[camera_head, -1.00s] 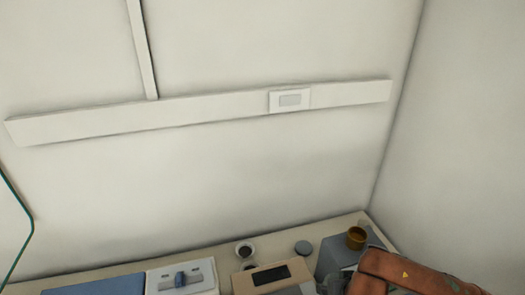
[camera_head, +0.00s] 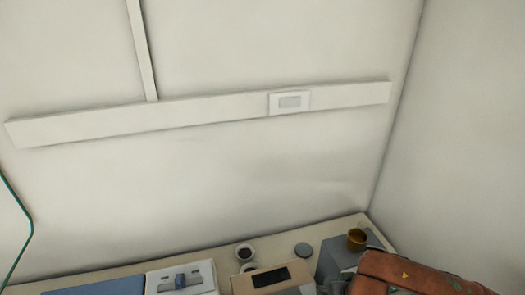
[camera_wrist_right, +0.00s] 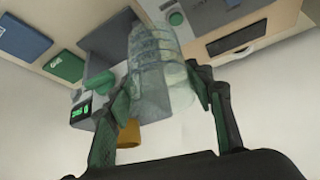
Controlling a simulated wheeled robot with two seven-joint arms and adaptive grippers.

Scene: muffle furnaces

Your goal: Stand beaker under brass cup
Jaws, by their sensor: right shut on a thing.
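A brass cup (camera_head: 356,240) sits on a grey box-like unit (camera_head: 330,262) at the lower right of the head view. It also shows in the right wrist view (camera_wrist_right: 129,136), beyond the left finger. My right gripper (camera_wrist_right: 164,82) is shut on a clear glass beaker (camera_wrist_right: 153,47), which lies between its two fingers. The beaker overlaps the grey unit in the wrist view; I cannot tell whether it touches anything. In the head view a faint glassy outline shows by the cup. My left gripper is out of view.
A small green display (camera_wrist_right: 82,112) is on the grey unit's side. Walls close in behind and right.

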